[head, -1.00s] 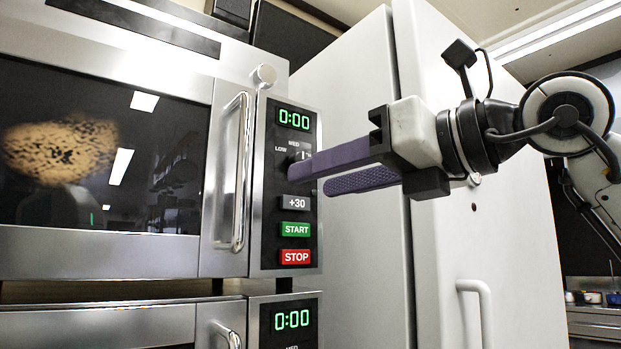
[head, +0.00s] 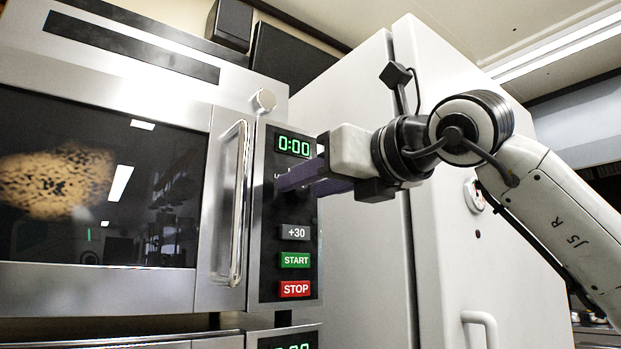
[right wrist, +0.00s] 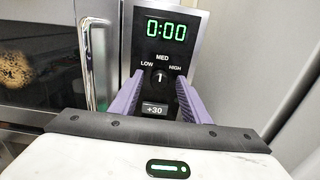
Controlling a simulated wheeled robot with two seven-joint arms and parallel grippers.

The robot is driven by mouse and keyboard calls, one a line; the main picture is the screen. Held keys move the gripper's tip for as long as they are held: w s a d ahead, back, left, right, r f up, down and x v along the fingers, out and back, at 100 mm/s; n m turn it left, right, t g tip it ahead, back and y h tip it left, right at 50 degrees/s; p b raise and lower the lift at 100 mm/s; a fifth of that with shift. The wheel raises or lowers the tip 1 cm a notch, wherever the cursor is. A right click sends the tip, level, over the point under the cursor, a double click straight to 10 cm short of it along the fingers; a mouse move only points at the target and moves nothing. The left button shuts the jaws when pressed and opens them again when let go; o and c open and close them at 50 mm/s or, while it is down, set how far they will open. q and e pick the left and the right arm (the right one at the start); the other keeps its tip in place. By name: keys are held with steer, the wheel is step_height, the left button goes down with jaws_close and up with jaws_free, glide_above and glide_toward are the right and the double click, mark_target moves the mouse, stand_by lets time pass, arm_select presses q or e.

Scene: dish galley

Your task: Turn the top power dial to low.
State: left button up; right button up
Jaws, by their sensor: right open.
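The top power dial (right wrist: 160,78) shows in the right wrist view as a dark round knob with a white mark. The mark points up at MED, between LOW on the left and HIGH on the right. My right gripper (right wrist: 157,92) is open, with one purple finger at each side of the dial. I cannot tell whether either finger touches it. In the head view the right gripper (head: 284,183) reaches the panel from the right and hides the dial. My left gripper is not in view.
The top oven's control panel (head: 268,220) has a green 0:00 display (head: 294,146) above the dial. The +30 (head: 296,232), START (head: 295,260) and STOP (head: 295,289) buttons lie below. The metal door handle (head: 234,200) stands out left of the panel.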

steer(key=c, duration=1)
